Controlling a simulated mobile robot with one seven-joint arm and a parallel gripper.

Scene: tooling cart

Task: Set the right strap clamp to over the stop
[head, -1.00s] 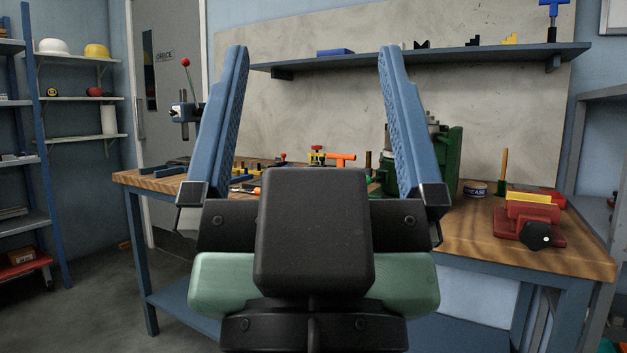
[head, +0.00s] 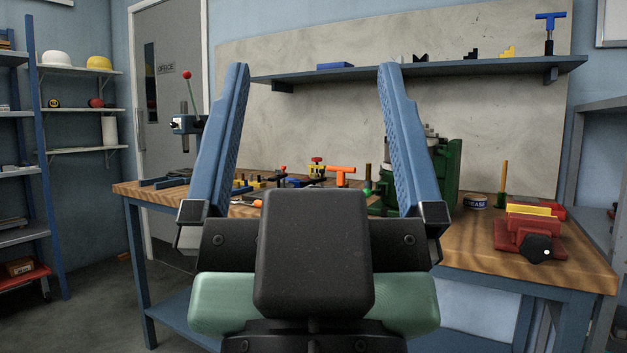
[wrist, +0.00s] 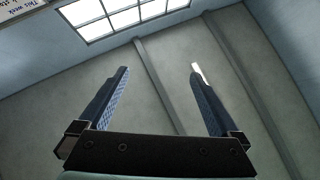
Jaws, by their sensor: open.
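My gripper (head: 313,75) is open and empty in the head view, its two blue fingers pointing up in front of the workbench. In the wrist view my gripper (wrist: 160,75) also shows open, with only walls, beams and a window beyond it. I cannot make out the right strap clamp or its stop for certain. My gripper's body hides part of the bench front.
The wooden workbench (head: 470,240) spans the view. A green machine (head: 447,172) stands behind my right finger. A red vise (head: 527,235), a grease tin (head: 475,201) and an upright wooden handle (head: 503,178) are at the right. A wall shelf (head: 440,73) runs above.

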